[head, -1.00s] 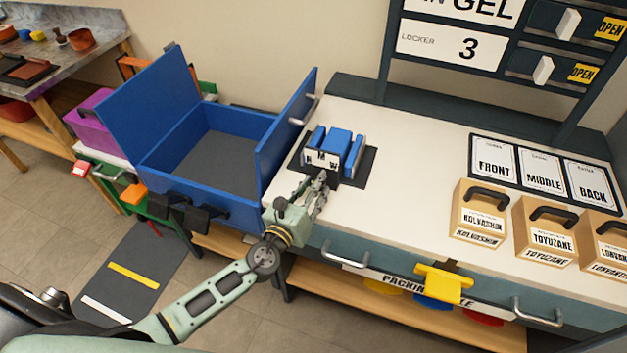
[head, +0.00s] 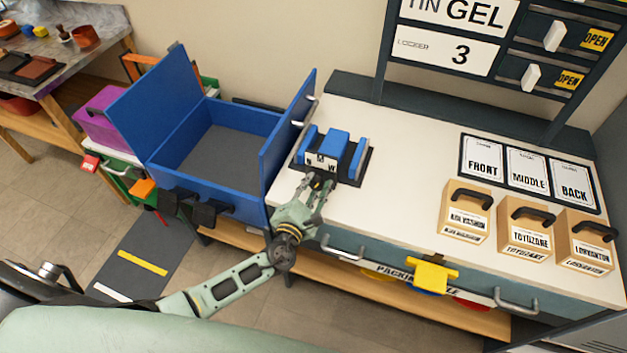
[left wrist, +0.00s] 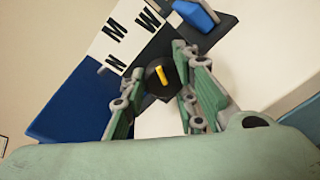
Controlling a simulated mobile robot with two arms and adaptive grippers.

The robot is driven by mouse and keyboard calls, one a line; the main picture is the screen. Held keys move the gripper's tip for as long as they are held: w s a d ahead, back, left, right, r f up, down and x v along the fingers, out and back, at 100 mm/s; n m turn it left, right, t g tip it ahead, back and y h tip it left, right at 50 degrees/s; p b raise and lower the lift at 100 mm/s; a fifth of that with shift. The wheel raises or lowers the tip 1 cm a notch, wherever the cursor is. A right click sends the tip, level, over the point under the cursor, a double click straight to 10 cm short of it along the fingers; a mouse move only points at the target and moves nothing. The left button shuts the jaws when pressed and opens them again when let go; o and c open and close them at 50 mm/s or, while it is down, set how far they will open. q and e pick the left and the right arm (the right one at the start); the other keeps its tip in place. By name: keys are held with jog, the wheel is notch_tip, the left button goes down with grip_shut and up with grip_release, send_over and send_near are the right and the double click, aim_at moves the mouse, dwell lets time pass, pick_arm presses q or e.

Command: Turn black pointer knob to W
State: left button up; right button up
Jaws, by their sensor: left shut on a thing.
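The black pointer knob (left wrist: 158,84) with a yellow pointer mark sits between my left gripper's two fingers in the left wrist view. Its mark slants with the upper end toward the upper left; I cannot tell which letter it points to. The white dial plate (left wrist: 100,47) beside it carries the letters N, M and W. The plate also shows in the head view (head: 320,161), on the front of the blue block fixture (head: 336,146). My left gripper (head: 319,180) is shut on the knob, at the front of the fixture. My right gripper is not in view.
The blue open box (head: 216,160) stands left of the fixture, its raised side panel close to my left gripper. Several labelled wooden boxes (head: 526,226) stand at the right of the white worktop (head: 400,190). The middle of the worktop is clear.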

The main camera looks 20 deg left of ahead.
pick_arm(q)
jog(key=m+p, duration=0.2)
jog(key=m, duration=0.1)
jog(key=shift+w+a+r+y, duration=0.1)
jog(key=shift+w+r+y, duration=0.05)
jog(key=shift+r+y, duration=0.25)
jog(key=shift+m+y+p, duration=0.3)
jog(key=shift+m+p, duration=0.25)
jog(key=shift+m, duration=0.85)
jog(key=shift+r, duration=0.1)
jog(key=o, duration=1)
jog(key=shift+o, duration=0.3)
jog(key=shift+d, duration=0.2)
jog(key=shift+f, duration=0.2)
jog(key=shift+s, duration=0.25)
jog(key=s+r, duration=0.1)
jog(key=s, duration=1)
jog(key=shift+s+d+r, duration=0.15)
jog(key=shift+s+d, duration=0.05)
jog(key=shift+s, duration=0.1)
